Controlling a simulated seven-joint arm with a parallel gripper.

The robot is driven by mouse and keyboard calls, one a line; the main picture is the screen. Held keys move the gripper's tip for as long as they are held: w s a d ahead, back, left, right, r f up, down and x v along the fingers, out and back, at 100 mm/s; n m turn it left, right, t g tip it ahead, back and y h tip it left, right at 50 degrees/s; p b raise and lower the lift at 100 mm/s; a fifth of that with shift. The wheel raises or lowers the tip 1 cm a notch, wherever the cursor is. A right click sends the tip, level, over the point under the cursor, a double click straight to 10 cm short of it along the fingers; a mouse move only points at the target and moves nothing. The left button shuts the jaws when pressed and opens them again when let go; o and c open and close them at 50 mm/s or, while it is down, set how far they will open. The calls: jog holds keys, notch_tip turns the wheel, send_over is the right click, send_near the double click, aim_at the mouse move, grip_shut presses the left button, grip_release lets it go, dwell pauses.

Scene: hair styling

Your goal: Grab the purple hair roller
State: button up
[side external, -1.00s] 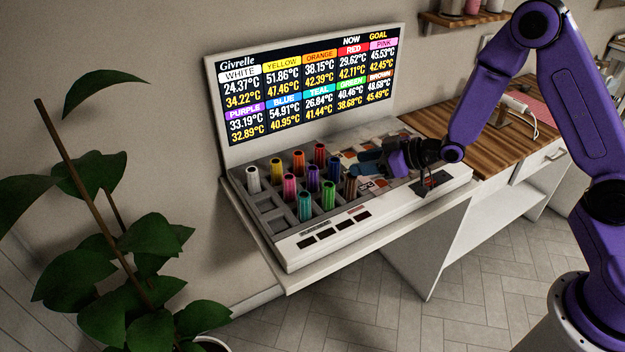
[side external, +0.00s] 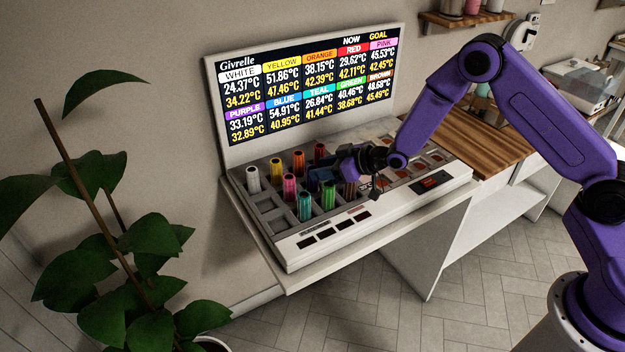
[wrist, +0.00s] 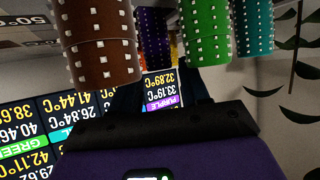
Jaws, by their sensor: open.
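The purple hair roller (wrist: 152,38) shows in the wrist view at the top centre, behind and between the brown roller (wrist: 95,45) and the green roller (wrist: 205,32). It lies beyond the gap between my fingers. In the side view my gripper (side external: 318,180) is over the middle of the roller rack, and its fingers hide the purple roller's spot. My gripper also shows in the wrist view (wrist: 160,88), its dark fingers apart with no roller between them.
The heated rack (side external: 262,215) holds several upright rollers close together, including white (side external: 253,180), pink (side external: 289,187), teal (side external: 305,206) and green (side external: 328,197). A lit temperature screen (side external: 308,85) stands behind it. The wooden counter (side external: 470,140) lies to the right.

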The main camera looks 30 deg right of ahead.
aim_at(312, 168)
jog(key=shift+x, duration=1.8)
jog(key=shift+w+r, duration=0.1)
jog(key=c, duration=0.7)
jog(key=shift+c, duration=0.2)
jog(key=shift+r, duration=0.2)
